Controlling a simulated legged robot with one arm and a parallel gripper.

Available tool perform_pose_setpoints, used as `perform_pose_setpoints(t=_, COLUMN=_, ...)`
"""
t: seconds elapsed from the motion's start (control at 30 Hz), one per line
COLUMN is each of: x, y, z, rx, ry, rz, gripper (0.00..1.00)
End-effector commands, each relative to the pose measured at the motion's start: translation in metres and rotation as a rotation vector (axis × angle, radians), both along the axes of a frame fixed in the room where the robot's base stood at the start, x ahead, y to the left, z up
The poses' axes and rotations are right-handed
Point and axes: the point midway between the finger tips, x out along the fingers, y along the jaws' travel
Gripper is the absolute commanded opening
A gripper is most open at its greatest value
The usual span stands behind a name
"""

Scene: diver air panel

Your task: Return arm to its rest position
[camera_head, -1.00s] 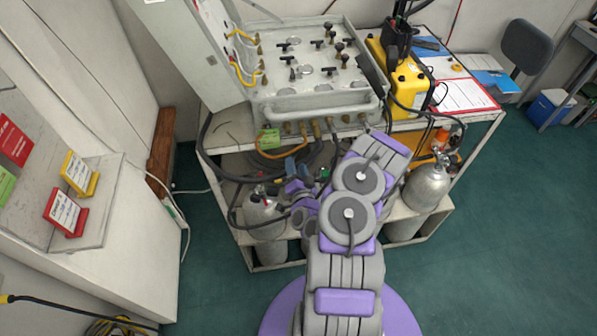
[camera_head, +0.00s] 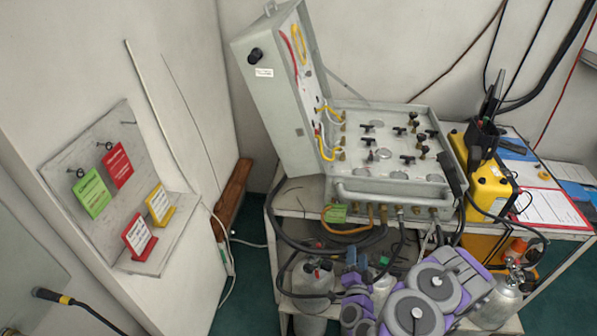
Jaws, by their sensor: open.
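My grey and purple arm is at the bottom right, folded in front of the cart's lower shelf. My gripper (camera_head: 366,264) is at the lower middle, pointing toward the shelf with its blue-grey fingers apart. It is small and partly hidden among hoses and cylinders, and I see nothing held in it. The diver air panel (camera_head: 392,150) stands behind and above my arm, with its lid (camera_head: 268,100) up and several black valve handles on its face.
The panel rests on a cart with hoses and grey cylinders (camera_head: 500,303) below. A yellow unit (camera_head: 488,192) and a red-edged clipboard (camera_head: 548,206) are at the right. Coloured tags hang on a board (camera_head: 83,150) on the left wall. A brown plank (camera_head: 232,198) leans beside the cart.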

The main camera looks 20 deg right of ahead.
Motion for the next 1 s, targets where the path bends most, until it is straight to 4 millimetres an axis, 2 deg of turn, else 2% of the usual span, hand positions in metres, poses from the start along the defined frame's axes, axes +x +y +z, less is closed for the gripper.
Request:
perform_pose_setpoints(t=0.17, x=0.004, y=0.002, z=0.001, rx=-0.003, ry=0.006, rz=0.016, gripper=0.51)
perform_pose_setpoints(t=0.27, x=0.017, y=0.012, z=0.003, rx=-0.015, ry=0.032, rz=0.077, gripper=0.51)
perform_pose_setpoints(t=0.37, x=0.039, y=0.031, z=0.008, rx=-0.041, ry=0.085, rz=0.191, gripper=0.51)
perform_pose_setpoints(t=0.5, x=0.068, y=0.066, z=0.011, rx=-0.087, ry=0.200, rz=0.381, gripper=0.51)
perform_pose_setpoints(t=0.63, x=0.084, y=0.096, z=0.014, rx=-0.134, ry=0.318, rz=0.536, gripper=0.51)
perform_pose_setpoints(t=0.8, x=0.092, y=0.127, z=0.019, rx=-0.199, ry=0.484, rz=0.703, gripper=0.51)
perform_pose_setpoints(t=1.0, x=0.085, y=0.153, z=0.030, rx=-0.273, ry=0.693, rz=0.853, gripper=0.51)
